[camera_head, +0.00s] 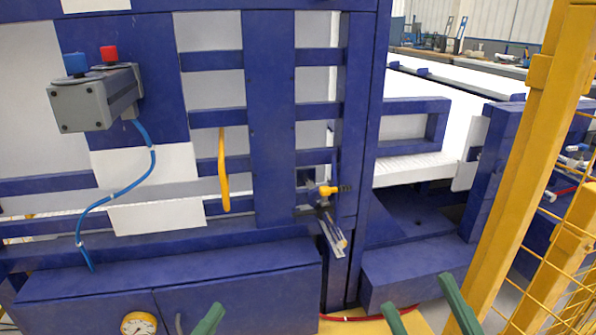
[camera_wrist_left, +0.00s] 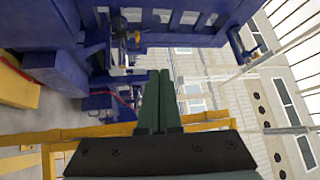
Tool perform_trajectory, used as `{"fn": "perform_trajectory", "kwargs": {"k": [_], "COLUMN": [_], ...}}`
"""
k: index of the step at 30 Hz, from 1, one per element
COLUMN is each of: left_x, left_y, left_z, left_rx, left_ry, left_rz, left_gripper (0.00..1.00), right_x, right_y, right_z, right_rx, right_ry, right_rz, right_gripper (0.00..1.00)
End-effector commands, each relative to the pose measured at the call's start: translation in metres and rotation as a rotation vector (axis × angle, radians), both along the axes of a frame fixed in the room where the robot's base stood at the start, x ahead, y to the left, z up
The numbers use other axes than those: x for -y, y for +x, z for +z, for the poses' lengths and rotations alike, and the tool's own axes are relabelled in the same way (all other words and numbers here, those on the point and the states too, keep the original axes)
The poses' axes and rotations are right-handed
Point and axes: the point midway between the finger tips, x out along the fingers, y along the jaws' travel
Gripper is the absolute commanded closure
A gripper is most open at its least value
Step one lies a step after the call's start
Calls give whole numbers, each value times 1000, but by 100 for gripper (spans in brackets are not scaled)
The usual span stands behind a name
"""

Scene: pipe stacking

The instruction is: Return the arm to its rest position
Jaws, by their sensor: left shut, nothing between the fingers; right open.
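My left gripper (camera_head: 211,318) shows at the bottom edge of the head view, left of centre, as a short green tip in front of the blue cabinet. In the left wrist view, its two green fingers (camera_wrist_left: 159,98) lie side by side, shut and empty, touching nothing. My right gripper (camera_head: 418,296) shows at the bottom right of the head view. Its two green fingers stand apart with nothing between them. The rest of both arms is out of the head view. No pipe can be made out.
A blue machine frame (camera_head: 270,120) fills the middle and left. It carries a grey button box (camera_head: 92,100), a yellow handle (camera_head: 223,172) and a yellow-handled valve (camera_head: 328,191). A gauge (camera_head: 138,324) sits below. A yellow post (camera_head: 530,150) and mesh fence stand at right.

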Motion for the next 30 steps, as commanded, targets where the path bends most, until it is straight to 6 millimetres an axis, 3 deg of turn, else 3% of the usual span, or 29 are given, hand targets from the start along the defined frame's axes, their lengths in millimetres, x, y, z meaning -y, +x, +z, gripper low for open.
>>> {"fn": "perform_trajectory", "kwargs": {"k": [1, 6, 14, 22, 30], "left_x": [10, 25, 20, 13, 0], "left_y": [-18, -67, -130, -83, -55], "left_z": [30, 107, 195, 178, 135], "left_rx": [10, 21, 13, -207, -521], "left_ry": [-159, -579, -1018, -1063, -1126], "left_rz": [-76, -312, -632, -415, -125], "left_gripper": [100, 100, 100, 100, 100], "right_x": [0, 0, 0, 8, 21], "right_y": [0, 0, 2, 45, 72], "right_z": [0, 0, 3, -10, -52], "right_rx": [0, 1, -9, -288, -687], "right_ry": [0, 0, 0, -11, -28], "right_rz": [0, 0, -2, -65, -143], "right_gripper": [35, 35, 35, 35, 35]}}
